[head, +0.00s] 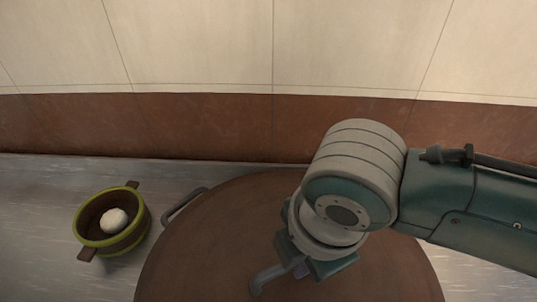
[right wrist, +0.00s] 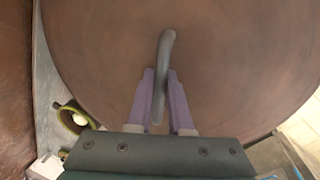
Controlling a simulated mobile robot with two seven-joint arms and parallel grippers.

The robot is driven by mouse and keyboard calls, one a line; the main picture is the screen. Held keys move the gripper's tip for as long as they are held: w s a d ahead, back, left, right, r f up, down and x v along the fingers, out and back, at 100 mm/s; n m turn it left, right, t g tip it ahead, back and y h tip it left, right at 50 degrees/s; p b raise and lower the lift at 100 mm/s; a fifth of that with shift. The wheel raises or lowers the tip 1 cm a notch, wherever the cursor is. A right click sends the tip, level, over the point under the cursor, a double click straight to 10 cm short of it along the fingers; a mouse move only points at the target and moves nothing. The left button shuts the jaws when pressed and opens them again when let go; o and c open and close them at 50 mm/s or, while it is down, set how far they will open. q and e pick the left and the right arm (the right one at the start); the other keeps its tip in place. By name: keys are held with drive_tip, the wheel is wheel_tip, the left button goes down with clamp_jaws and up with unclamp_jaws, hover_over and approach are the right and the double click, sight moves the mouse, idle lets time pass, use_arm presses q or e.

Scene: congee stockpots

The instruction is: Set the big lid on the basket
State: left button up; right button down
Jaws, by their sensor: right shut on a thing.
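The big lid (head: 200,255) is a wide brown disc at the bottom middle of the head view; it fills most of the right wrist view (right wrist: 230,60). Its grey bar handle (right wrist: 166,45) stands between the purple fingers of my right gripper (right wrist: 160,80), which is shut on it. In the head view the right gripper (head: 302,270) is over the lid, partly hidden by my wrist. A small round basket (head: 133,237) with a green rim and brown side tabs stands left of the lid, open, with a white ball (head: 115,219) inside. My left gripper is out of view.
A grey loop handle (head: 183,204) sticks out at the lid's left edge; what lies under the lid is hidden. A brown band and pale tiled wall (head: 200,45) run behind the grey counter (head: 40,195). Free counter lies around the basket.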

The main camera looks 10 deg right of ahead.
sight(304, 284)
drive_tip(key=shift+p, duration=0.3)
idle(0.5)
drive_tip(key=shift+f+b, duration=0.45)
drive_tip(key=shift+f, duration=0.05)
idle(0.4)
drive_tip(key=c, duration=1.1)
unclamp_jaws()
drive_tip(key=shift+c, duration=0.2)
drive_tip(key=shift+o, duration=0.2)
wheel_tip(304, 284, up, 11)
drive_tip(key=s+p, duration=0.2)
drive_tip(key=p, duration=1.1)
drive_tip(key=shift+d+f, duration=0.15)
drive_tip(key=shift+d, duration=0.1)
